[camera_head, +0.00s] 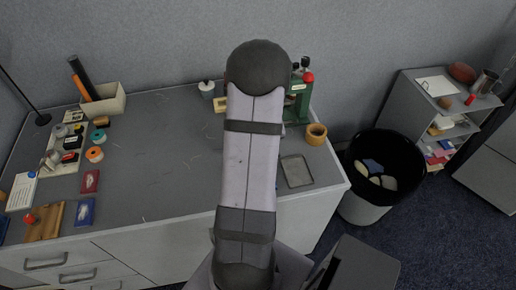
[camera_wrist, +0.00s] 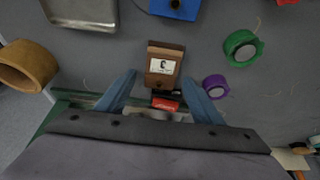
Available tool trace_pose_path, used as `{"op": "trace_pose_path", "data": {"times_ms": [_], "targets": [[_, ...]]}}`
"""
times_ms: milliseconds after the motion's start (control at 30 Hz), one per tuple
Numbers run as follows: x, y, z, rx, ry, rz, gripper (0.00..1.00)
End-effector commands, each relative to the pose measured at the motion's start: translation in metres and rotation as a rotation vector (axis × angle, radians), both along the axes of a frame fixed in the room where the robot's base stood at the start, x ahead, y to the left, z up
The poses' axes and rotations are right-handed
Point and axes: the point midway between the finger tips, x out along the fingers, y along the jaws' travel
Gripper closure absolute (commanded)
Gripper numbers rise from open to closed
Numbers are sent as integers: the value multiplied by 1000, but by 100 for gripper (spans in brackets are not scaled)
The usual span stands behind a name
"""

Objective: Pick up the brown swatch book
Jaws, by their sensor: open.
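A brown block with a white label, which looks like the brown swatch book (camera_wrist: 153,79), lies on the grey table in the wrist view. My gripper (camera_wrist: 160,77) is open, with its two blue-grey fingers apart. In the picture the block appears between and a little beyond the fingertips; I cannot tell the height gap. Nothing is seen held. In the head view my arm hides the gripper, and I cannot make out the brown block there.
A small red item (camera_wrist: 165,104) shows between the fingers. A purple roll (camera_wrist: 214,86) and green roll (camera_wrist: 233,41) lie right of the block. A blue item (camera_wrist: 176,9), metal tray (camera_wrist: 100,24) and wooden ring (camera_wrist: 38,59) surround it. A green machine (camera_head: 301,99) stands behind.

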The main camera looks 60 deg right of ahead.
Motion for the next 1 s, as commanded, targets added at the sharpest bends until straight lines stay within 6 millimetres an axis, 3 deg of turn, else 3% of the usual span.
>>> {"op": "trace_pose_path", "data": {"times_ms": [167,333,367,733,1000], "targets": [[0,0,0,0,0,0,41],[0,0,1,0,0,0,82],[0,0,1,0,0,0,84],[0,0,8,-1,-2,-1,84],[1,-1,46,-4,-2,1,84]]}}
